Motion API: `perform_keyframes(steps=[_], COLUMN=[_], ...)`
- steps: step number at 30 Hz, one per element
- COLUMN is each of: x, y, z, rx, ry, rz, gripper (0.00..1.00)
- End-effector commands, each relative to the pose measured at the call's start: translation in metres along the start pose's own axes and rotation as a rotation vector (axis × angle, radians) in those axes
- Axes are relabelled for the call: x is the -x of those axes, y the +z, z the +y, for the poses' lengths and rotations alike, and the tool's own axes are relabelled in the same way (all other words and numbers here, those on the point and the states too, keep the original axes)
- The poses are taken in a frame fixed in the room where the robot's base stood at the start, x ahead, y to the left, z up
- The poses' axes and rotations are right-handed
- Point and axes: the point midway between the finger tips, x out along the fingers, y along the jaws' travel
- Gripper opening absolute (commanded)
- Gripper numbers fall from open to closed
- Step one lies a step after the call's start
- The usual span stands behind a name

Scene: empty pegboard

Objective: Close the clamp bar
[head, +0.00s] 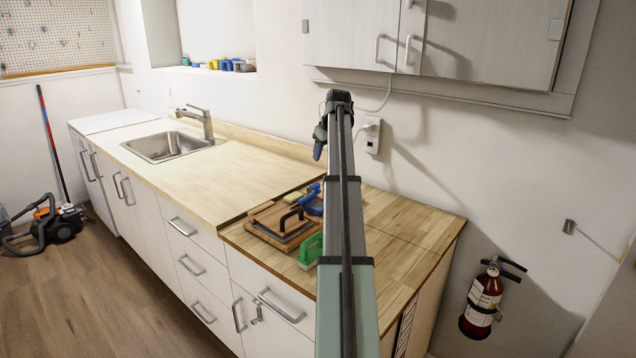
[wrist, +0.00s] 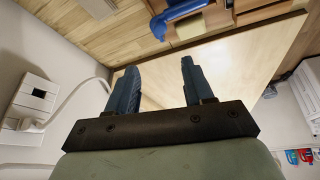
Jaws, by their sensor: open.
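A wooden board fixture (head: 265,224) lies on the wooden worktop, with a black rectangular frame on top. A black bent bar (head: 290,218), which looks like the clamp bar, stands up from it; its exact angle is hard to tell. A blue part (head: 312,204) sits at its right, partly behind my arm, and a blue part also shows at the top of the wrist view (wrist: 184,9). My gripper (head: 319,142) is high above the worktop near the wall, away from the fixture. Its two blue fingers are apart and empty in the wrist view (wrist: 158,70).
A green-handled tool (head: 310,252) lies at the worktop's front edge. A sink (head: 172,146) with a tap is at left. The pale counter (head: 215,185) between is clear. Wall cabinets (head: 480,40) hang above; a socket with a cable (head: 371,135) is behind my gripper.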

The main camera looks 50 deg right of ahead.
Motion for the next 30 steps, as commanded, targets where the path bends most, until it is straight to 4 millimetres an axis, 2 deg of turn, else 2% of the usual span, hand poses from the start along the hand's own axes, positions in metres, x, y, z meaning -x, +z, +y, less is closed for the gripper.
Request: perform_keyframes(steps=[5, 11, 30], x=[0.0, -0.009, -0.112], y=[0.006, 0.007, 0.009], z=[-0.001, -0.001, -0.002], rx=[-0.11, -0.142, -0.138], ry=[-0.002, -0.003, -0.004], rz=[-0.029, -0.028, -0.028], gripper=[0.52, 0.52, 0.52])
